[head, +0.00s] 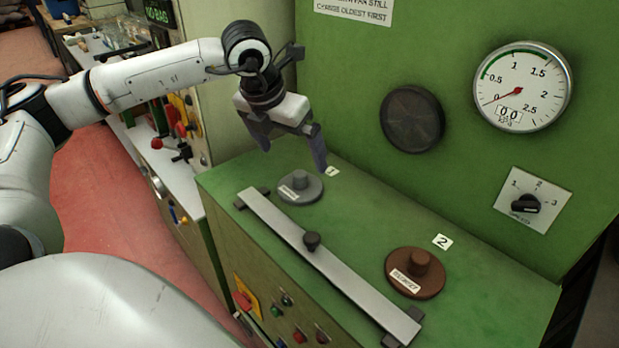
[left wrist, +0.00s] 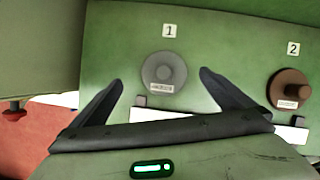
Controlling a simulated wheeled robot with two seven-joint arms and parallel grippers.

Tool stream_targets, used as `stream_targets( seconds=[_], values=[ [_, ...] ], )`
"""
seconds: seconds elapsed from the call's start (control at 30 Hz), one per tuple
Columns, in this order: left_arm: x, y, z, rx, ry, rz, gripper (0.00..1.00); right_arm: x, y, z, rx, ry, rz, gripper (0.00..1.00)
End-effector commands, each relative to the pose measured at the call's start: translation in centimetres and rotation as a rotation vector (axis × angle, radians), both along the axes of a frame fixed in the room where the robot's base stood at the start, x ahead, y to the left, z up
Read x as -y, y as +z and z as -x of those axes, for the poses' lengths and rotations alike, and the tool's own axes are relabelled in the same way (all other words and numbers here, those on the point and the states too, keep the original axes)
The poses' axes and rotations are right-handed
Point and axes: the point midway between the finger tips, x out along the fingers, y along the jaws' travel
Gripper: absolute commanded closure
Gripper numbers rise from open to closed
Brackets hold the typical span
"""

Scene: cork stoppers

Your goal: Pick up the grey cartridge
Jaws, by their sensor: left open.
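The grey cartridge (head: 300,187) is a round disc with a raised knob and a small label. It sits on the green bench top beside the marker 1, and in the left wrist view it (left wrist: 164,70) lies ahead, between the fingers. My left gripper (head: 292,156) is open and empty, above the grey cartridge and apart from it. In the left wrist view its two fingers (left wrist: 160,88) are spread wide. A brown cartridge (head: 415,272) of the same shape sits beside the marker 2, and it also shows in the left wrist view (left wrist: 289,89). My right gripper is not in view.
A pale metal bar (head: 350,278) with a dark knob (head: 311,240) runs along the front of the bench top (head: 350,210). A green panel behind carries a gauge (head: 522,87), a dark round cover (head: 411,119) and a rotary switch (head: 525,204).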

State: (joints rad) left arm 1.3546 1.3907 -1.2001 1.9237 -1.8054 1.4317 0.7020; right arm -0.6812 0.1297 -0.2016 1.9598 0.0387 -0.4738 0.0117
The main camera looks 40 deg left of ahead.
Motion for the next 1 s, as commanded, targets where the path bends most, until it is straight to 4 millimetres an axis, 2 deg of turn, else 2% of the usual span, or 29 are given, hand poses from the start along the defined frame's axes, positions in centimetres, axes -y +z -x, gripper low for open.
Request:
stream_targets(
  seconds=[0.17,0.33,0.6,0.9,1.0],
  values=[
    [-0.1,-2.1,-0.8,-0.001,0.000,0.001,0.00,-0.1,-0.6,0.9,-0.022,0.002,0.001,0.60],
    [0.1,-3.3,-1.3,-0.001,-0.003,-0.001,0.00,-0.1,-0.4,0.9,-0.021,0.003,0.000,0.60],
    [0.2,-6.9,-2.5,0.000,0.000,0.001,0.00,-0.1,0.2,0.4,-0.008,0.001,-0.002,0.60],
    [0.1,-7.4,-2.6,0.000,0.000,0.000,0.00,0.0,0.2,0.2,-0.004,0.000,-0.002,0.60],
    [0.2,-7.4,-2.6,0.000,0.000,0.000,0.17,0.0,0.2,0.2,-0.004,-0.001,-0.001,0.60]
  ],
)
